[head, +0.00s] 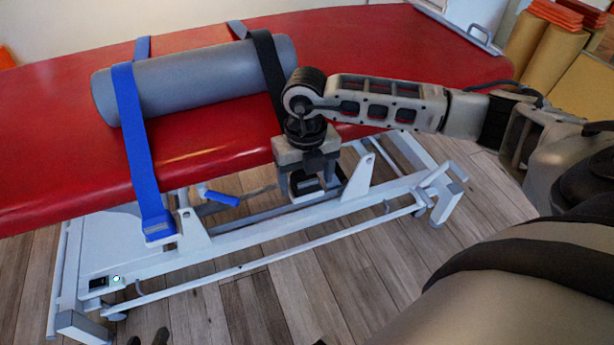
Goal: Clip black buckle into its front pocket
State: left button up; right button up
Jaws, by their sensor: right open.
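A black strap (268,62) runs over the grey roller (200,80) on the red table and passes down behind my right gripper. My right gripper (308,184) points down at the table's front edge, its jaws apart. A dark piece shows between and behind its fingers; it may be the black buckle or its front pocket, but the gripper covers too much to tell. Whether the fingers touch it is unclear. A blue strap (140,150) crosses the roller further left, its lower end at a front pocket (160,232) on the frame. My left gripper is out of view.
The red treatment table (400,50) stands on a white metal frame (250,245) with rails and a blue-handled lever (222,198) below. Rolled mats (535,42) stand at the back right. The wooden floor (300,300) in front is largely clear.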

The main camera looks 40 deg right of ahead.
pick_arm(q)
jog(key=shift+t, duration=0.5)
jog(key=r, duration=0.1)
jog(key=r+p, duration=0.1)
jog(key=r, duration=0.1)
jog(key=a+r+p, duration=0.1)
jog(key=shift+s+r, duration=0.3)
jog(key=shift+r, duration=0.05)
pick_arm(e)
notch_tip(320, 180, up, 16)
jog(key=shift+f, duration=0.15)
